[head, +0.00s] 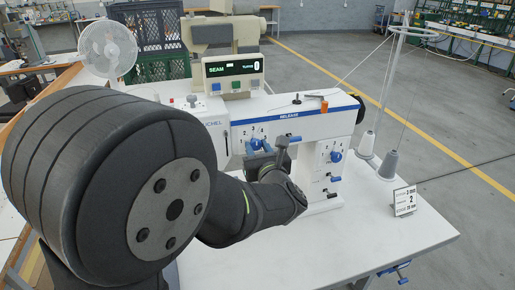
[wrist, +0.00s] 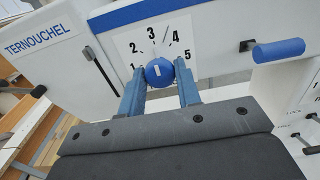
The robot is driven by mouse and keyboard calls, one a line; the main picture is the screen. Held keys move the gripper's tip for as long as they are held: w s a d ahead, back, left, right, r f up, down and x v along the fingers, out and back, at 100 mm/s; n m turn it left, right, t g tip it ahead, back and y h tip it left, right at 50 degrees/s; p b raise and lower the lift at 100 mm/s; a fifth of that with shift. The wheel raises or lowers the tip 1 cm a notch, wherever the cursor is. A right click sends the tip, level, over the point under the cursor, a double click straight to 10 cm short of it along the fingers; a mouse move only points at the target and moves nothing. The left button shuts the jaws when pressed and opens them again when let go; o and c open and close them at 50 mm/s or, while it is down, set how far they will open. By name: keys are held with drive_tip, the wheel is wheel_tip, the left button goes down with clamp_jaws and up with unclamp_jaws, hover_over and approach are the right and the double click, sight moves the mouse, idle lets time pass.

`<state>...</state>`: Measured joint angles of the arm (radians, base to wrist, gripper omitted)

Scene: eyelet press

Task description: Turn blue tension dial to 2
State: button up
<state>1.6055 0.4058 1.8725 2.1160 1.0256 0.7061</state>
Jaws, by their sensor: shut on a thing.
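The blue tension dial (wrist: 158,73) sits on a white scale plate with numerals 1 to 5 on the machine's front, seen in the wrist view. A short white mark on its face points up, roughly towards the 3; the exact setting is hard to read. My gripper (wrist: 160,80) has one finger on each side of the dial and is shut on it. In the head view my gripper (head: 264,150) is at the machine front and partly covers this dial.
A second blue dial (head: 335,156) is on the machine head to the right. A blue-tipped lever (wrist: 278,50) juts out right of my gripper. Thread cones (head: 388,165) and a small card (head: 404,200) with a large 2 stand at right. The table front is clear.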

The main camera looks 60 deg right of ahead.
drive_tip(key=shift+n, duration=0.4)
drive_tip(key=n, duration=0.3)
drive_tip(key=shift+n, duration=2.5)
drive_tip(key=o, duration=1)
drive_tip(key=shift+c, duration=0.2)
drive_tip(key=v, duration=1.7)
drive_tip(key=shift+a, duration=0.2)
